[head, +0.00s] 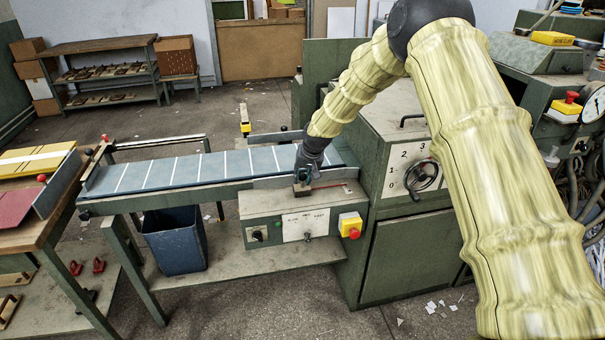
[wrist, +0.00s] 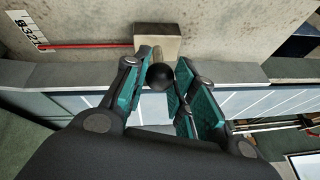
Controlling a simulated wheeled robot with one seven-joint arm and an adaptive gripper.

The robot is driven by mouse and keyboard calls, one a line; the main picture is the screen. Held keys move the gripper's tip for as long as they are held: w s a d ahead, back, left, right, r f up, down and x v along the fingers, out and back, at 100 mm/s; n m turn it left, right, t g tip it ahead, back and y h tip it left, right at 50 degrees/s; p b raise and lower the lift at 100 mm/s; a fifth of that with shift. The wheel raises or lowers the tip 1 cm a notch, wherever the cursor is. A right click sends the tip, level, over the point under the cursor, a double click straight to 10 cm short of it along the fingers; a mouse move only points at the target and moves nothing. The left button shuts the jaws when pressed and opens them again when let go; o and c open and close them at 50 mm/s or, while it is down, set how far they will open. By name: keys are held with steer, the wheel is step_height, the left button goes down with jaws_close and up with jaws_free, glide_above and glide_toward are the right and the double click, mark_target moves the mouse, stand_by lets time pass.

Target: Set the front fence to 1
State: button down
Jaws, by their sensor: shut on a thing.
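My gripper (head: 308,170) reaches down at the right end of the feeder belt, over its near side. In the wrist view its green-padded fingers are shut on a black ball knob (wrist: 160,77). The knob is at a beige block (wrist: 157,41), which also shows below my gripper in the head view (head: 302,189). A red pointer (wrist: 90,45) runs from the block to a white number scale (wrist: 32,30). The digits are small, and I cannot tell the exact reading. The front fence (wrist: 65,75) is a grey strip along the belt beside the block.
The blue-grey belt (head: 190,172) with white lines extends left. A control box (head: 285,220) with a red stop button (head: 351,228) is below my gripper. A handwheel (head: 422,177) with a numbered dial is to the right. A blue bin (head: 175,240) stands under the belt.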

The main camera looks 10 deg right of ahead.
steer(key=c, duration=1.1)
jaws_free()
steer(key=shift+c, duration=0.2)
steer(key=shift+r, duration=0.1)
steer(key=v, duration=1.1)
steer(key=shift+s+r, duration=0.2)
steer(key=shift+r, duration=0.15)
